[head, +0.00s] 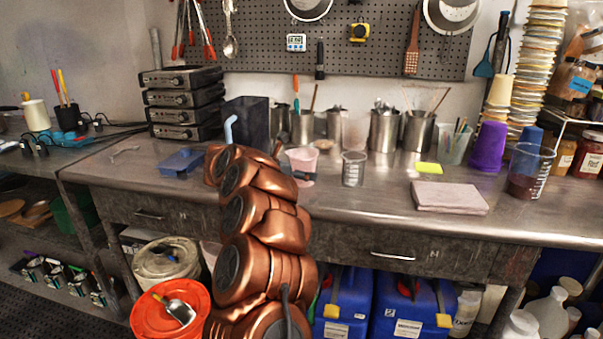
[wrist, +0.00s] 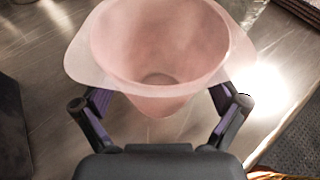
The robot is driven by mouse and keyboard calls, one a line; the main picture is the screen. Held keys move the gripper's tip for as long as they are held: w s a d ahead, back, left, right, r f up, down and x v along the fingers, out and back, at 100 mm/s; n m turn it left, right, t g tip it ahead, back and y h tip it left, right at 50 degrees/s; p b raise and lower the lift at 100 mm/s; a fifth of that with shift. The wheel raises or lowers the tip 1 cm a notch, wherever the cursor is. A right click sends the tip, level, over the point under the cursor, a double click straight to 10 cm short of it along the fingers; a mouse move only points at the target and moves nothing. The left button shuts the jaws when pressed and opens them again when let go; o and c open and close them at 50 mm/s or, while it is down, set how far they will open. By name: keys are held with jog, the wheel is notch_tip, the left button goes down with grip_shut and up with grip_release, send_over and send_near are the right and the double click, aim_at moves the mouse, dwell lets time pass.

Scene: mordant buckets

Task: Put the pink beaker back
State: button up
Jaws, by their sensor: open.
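The pink beaker (head: 302,158) stands upright on the steel bench, just beyond the end of my copper arm. It is a translucent, empty-looking cup with a wide rim. In the wrist view the beaker (wrist: 158,50) fills the top middle, and I look down into it. My gripper (wrist: 160,100) is open, with one finger on each side of the beaker's lower body. I cannot tell whether the fingers touch it. In the head view my arm hides most of the gripper.
A clear graduated beaker (head: 353,168) stands just right of the pink one. Metal canisters (head: 384,131) line the back. A blue tray (head: 182,161) lies to the left. A folded pink cloth (head: 449,197) and a dark-filled beaker (head: 527,172) are to the right.

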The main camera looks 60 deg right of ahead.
jog(key=shift+r, duration=0.1)
jog(key=shift+r+p, duration=0.2)
jog(key=shift+p, duration=0.15)
jog(key=b+v, duration=0.1)
jog(key=v, duration=1.1)
